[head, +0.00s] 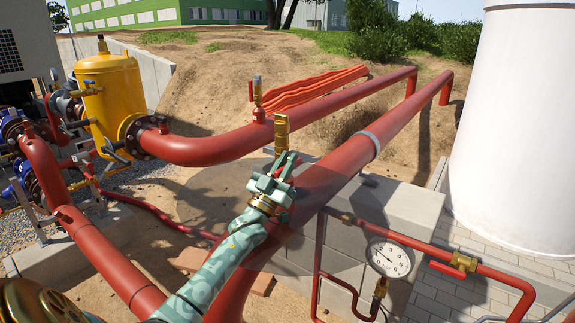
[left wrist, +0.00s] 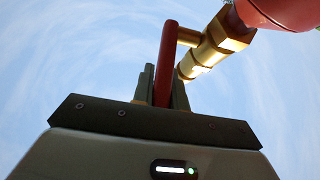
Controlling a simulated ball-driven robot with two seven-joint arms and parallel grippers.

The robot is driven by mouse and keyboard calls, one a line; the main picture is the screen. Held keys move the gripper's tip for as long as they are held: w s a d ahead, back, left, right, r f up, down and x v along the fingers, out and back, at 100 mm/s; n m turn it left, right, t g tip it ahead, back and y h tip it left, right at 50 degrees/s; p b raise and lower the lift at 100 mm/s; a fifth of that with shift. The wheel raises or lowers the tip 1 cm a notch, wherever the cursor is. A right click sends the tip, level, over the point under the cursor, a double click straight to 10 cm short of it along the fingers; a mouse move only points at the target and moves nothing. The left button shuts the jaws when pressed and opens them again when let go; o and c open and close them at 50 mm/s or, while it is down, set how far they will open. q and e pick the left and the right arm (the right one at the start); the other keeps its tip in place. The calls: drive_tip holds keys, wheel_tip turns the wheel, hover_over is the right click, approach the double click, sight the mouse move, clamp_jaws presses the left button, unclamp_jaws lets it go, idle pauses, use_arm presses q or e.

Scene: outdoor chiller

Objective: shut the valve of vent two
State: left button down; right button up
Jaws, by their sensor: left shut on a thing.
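A brass vent valve (head: 281,134) stands on the nearer red pipe, in the middle of the head view. My left gripper (head: 278,176) is at this valve, partly covering its lower part. In the left wrist view, my left gripper (left wrist: 165,88) is shut on the valve's red lever (left wrist: 168,52). The lever lies at an angle to the brass body (left wrist: 212,45). A second brass vent valve (head: 258,92) stands on the farther red pipe, with its red lever (head: 250,91) upright and untouched. No label tells which vent is which. My right gripper is out of view.
The nearer red pipe (head: 405,113) and farther red pipe (head: 215,149) run back to the right. A gauge (head: 389,258) and a thin red pipe with a brass valve (head: 464,262) are at right. A yellow vessel (head: 108,95) stands left, a white tank (head: 520,130) right.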

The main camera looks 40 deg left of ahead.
use_arm(q)
drive_tip(key=c, duration=1.4)
unclamp_jaws()
drive_tip(key=shift+f, duration=0.1)
drive_tip(key=shift+s, duration=0.1)
drive_tip(key=s, duration=1.2)
drive_tip(key=shift+s+d+f+p, duration=0.4)
drive_tip(key=shift+p, duration=0.05)
